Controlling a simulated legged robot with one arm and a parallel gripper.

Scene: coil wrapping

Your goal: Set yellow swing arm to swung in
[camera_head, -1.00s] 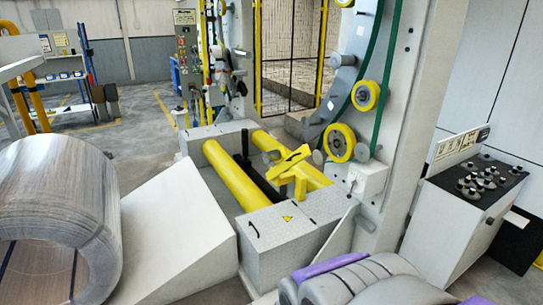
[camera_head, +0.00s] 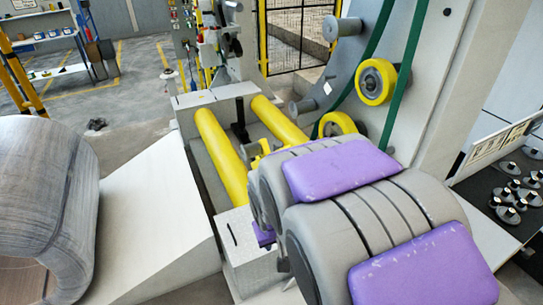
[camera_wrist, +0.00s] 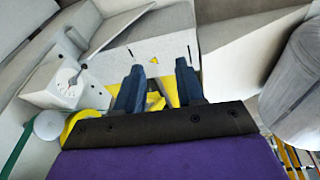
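The yellow swing arm (camera_head: 257,151) is by the yellow rollers in the head view, mostly hidden behind my grey and purple arm. In the wrist view, yellow metal that looks like part of it (camera_wrist: 154,103) shows between and behind my fingers. My gripper (camera_wrist: 160,82) has its two dark blue fingers apart, with a gap between them. It points toward the white box at the rollers' end. I cannot tell whether a finger touches the swing arm.
Two long yellow rollers (camera_head: 221,155) lie in a white frame. A white ramp (camera_head: 150,230) and a large coil (camera_head: 40,200) are at left. The upright ring with yellow wheels (camera_head: 375,81) stands close behind my arm. A control desk (camera_head: 510,190) is at right.

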